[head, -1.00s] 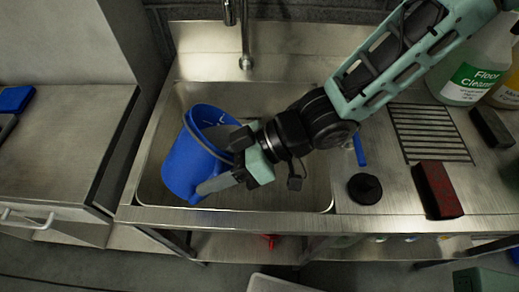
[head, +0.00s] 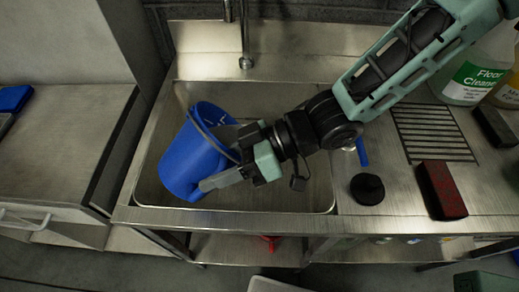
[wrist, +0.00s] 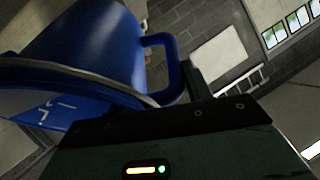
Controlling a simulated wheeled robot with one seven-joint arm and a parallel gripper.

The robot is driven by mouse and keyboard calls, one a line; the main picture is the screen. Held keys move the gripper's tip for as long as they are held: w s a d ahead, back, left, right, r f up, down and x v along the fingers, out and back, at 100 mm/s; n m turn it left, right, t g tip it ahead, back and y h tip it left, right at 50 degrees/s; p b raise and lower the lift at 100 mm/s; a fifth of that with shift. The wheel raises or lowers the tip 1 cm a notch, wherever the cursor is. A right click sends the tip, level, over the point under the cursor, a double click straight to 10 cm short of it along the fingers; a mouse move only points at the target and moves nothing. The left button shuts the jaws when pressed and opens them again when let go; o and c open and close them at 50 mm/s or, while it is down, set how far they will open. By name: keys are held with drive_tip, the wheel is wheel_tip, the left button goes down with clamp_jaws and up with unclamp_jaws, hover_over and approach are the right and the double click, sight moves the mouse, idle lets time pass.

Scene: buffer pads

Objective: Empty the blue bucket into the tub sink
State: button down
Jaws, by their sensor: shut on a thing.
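The blue bucket (head: 186,166) is over the left part of the steel tub sink (head: 290,190) in the head view. It is tilted, with its open rim toward the back and its base toward the front left. My gripper (head: 222,172) is shut on the bucket at its right side. In the wrist view the bucket (wrist: 90,45) fills the upper left, with its blue side handle (wrist: 170,65) by the jaws and a grey bail across it. The bucket's contents are hidden from both views.
A faucet (head: 245,55) hangs at the sink's back. On the right counter are a black round stopper (head: 367,188), a red and black block (head: 441,190), a drain grate (head: 432,133) and a Floor Cleaner jug (head: 470,80). A steel counter (head: 60,150) stands at left.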

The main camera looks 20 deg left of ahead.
drive_tip(key=shift+w+d, duration=0.1)
idle(0.4)
drive_tip(key=shift+w+d+f+m+g+y+b, duration=0.15)
drive_tip(key=shift+w+d+f+g+y+b, duration=0.2)
drive_tip(key=shift+b, duration=0.65)
drive_tip(key=shift+w+d+f+m+g+y+b, duration=0.15)
drive_tip(key=shift+f+g+y+b, duration=0.25)
drive_tip(key=shift+b, duration=0.55)
